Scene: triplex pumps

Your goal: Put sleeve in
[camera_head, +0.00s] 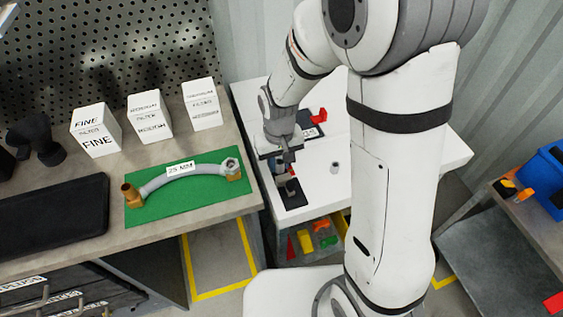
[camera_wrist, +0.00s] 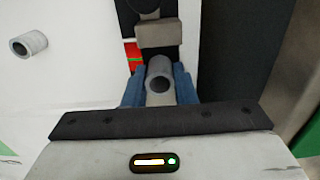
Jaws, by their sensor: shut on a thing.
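My gripper (camera_wrist: 158,84) has blue fingertips shut on a grey hollow sleeve (camera_wrist: 160,70), whose open round end faces the wrist camera. In the head view my gripper (camera_head: 280,166) is over the left part of the white table, just above a black pad; the held sleeve is hard to make out there.
The black pad (camera_head: 291,196) lies on the white table (camera_head: 450,155). A red part (camera_head: 319,115) sits on a dark fixture behind. On the left bench, a hose (camera_head: 185,181) lies on a green mat (camera_head: 215,205), near white filter boxes (camera_head: 150,117). Coloured parts lie below the table.

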